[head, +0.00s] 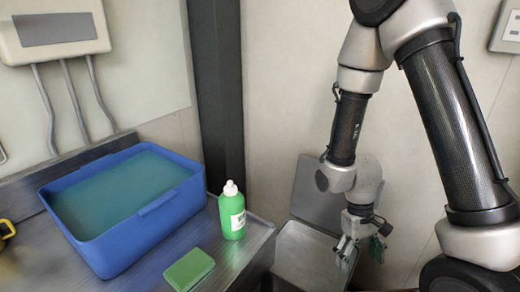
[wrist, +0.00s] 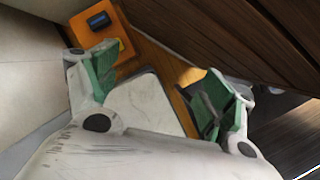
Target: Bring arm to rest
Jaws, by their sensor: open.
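My gripper (head: 361,252) hangs down at the end of my arm in the head view, to the right of the metal worktop and in front of an open-lidded grey bin (head: 304,258). In the wrist view my gripper (wrist: 155,88) has its two green-padded fingers spread wide apart. Nothing is held between them.
A blue tub (head: 150,215) of teal liquid, a green bottle (head: 232,215) and a green sponge (head: 188,268) are on the metal worktop (head: 240,262). A dark post (head: 218,90) stands behind. The wrist view shows an orange block (wrist: 108,45) and dark wood-like panels (wrist: 235,45).

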